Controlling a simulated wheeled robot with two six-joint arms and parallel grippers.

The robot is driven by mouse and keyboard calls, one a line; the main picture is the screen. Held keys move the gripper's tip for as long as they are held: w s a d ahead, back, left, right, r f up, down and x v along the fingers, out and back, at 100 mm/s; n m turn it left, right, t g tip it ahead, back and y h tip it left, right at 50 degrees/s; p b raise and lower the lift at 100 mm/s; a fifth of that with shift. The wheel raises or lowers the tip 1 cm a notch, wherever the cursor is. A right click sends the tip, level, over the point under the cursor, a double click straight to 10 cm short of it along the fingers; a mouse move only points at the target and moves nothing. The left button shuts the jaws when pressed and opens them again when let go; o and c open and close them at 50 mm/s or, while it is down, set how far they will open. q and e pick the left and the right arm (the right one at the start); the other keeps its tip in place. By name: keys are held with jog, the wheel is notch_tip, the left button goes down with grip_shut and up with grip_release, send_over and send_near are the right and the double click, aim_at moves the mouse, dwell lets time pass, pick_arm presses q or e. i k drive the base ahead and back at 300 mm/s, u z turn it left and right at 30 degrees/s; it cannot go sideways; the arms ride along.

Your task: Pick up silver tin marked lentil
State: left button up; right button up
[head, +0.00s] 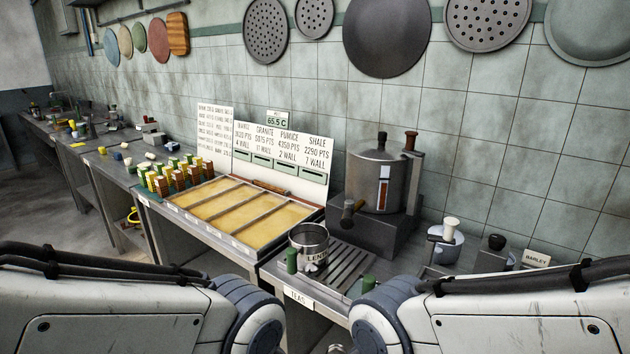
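A silver tin (314,239) with a light label reading "LENT…" stands upright on the counter by the left end of a slotted metal drip tray (352,262). Its top looks open, and the rest of the label is hidden around its curve. My two arms come in from the lower left and lower right. Their grippers are out of view below the frame, so nothing shows in or around them.
A green cylinder (292,261) stands just left of the tin. Left of it is a divided yellow tray (241,209) below menu boards. A large metal urn (377,177) stands behind. A white-topped canister (445,240) and a "BARLEY" card (536,259) are at right.

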aim_at(308, 251)
jog(key=z, duration=0.5)
jog(key=k, duration=0.6)
jog(key=z, duration=0.9)
jog(key=i, duration=0.7)
jog(key=u, duration=0.7)
jog(key=i, duration=0.65)
jog(key=u, duration=0.75)
